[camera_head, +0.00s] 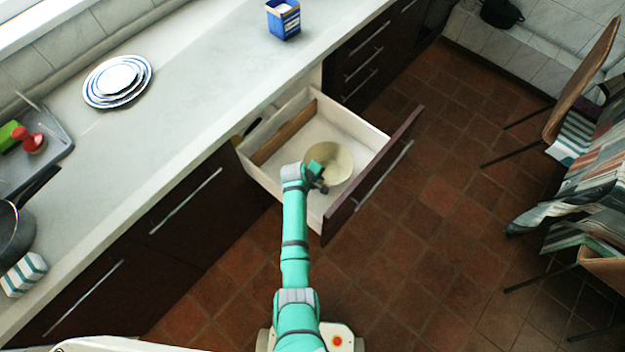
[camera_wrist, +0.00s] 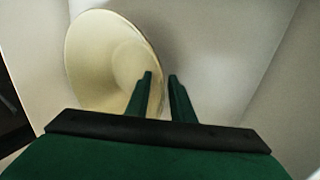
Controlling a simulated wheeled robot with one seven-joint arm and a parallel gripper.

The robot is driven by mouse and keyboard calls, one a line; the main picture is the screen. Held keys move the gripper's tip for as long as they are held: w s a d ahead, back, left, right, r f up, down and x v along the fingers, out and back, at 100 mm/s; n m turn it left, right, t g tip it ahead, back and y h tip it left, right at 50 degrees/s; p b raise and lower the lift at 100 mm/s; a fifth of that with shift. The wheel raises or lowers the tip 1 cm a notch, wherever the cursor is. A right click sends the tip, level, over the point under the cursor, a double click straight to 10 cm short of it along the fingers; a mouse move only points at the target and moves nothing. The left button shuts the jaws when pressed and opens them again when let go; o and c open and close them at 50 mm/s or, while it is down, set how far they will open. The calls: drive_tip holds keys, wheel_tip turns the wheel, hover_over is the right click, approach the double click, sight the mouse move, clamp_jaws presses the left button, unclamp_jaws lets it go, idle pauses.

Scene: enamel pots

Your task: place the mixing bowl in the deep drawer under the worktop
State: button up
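The cream mixing bowl (camera_head: 338,165) is inside the pulled-out deep drawer (camera_head: 375,137) under the worktop. It appears upright and low, near the drawer's front panel; contact with the drawer floor is hidden. My gripper (camera_head: 318,178) is down in the drawer at the bowl's near left side. In the wrist view, the bowl (camera_wrist: 100,55) fills the left part. My gripper's two fingers (camera_wrist: 160,75) straddle its rim, one inside the bowl and one outside. They stand apart, with a small gap beside the rim.
A wooden divider (camera_head: 285,132) runs along the drawer's back. The worktop (camera_head: 190,95) holds stacked plates (camera_head: 118,80), a blue box (camera_head: 283,20), a tray (camera_head: 45,150) and a dark pan (camera_head: 15,235). The drawer front (camera_head: 372,175) juts over open tiled floor. A chair (camera_head: 580,80) stands right.

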drive_tip(key=v, duration=1.1)
